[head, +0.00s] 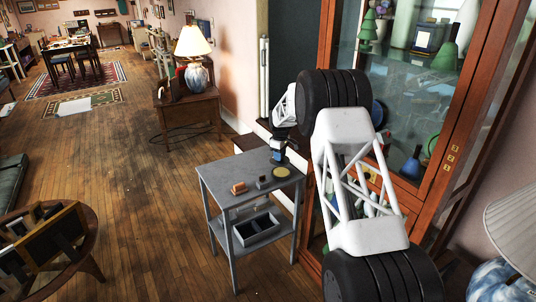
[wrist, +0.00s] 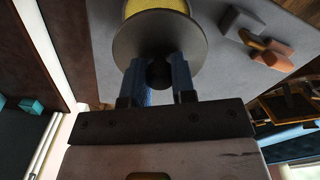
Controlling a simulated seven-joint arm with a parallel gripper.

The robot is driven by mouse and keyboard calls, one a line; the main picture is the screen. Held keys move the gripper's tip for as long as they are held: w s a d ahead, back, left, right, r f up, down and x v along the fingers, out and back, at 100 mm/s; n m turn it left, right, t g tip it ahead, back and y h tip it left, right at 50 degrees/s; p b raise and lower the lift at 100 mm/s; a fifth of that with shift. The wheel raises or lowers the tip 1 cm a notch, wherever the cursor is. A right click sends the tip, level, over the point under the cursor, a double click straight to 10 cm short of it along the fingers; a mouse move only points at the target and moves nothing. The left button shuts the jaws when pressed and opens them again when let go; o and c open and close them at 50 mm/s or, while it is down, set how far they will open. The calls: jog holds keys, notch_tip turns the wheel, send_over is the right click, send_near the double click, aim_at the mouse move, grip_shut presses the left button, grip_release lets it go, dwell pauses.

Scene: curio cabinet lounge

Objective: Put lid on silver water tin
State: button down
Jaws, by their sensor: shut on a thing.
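My gripper (head: 277,155) is over the back right of the grey cart's top. In the wrist view its blue fingers (wrist: 160,75) are shut on the dark round knob of a grey disc-shaped lid (wrist: 138,42). The lid hides part of a yellow round surface (wrist: 155,7) behind it. In the head view this yellow disc (head: 282,173) lies on the cart top just in front of the gripper. A small grey object (head: 262,182) stands left of the disc and also shows in the wrist view (wrist: 236,20). I cannot tell whether it is the silver water tin.
A divided grey bin (head: 256,229) sits on the lower shelf. A glass-fronted wooden cabinet (head: 326,40) stands close on the right.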

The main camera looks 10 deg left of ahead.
jog(key=shift+d, duration=0.4)
send_over(281, 172)
jog(key=shift+w+f, duration=0.1)
jog(key=shift+f, duration=2.35)
jog(key=shift+f, duration=0.7)
jog(key=c, duration=0.9)
grip_release()
jog(key=shift+o, duration=0.2)
jog(key=shift+r, duration=0.1)
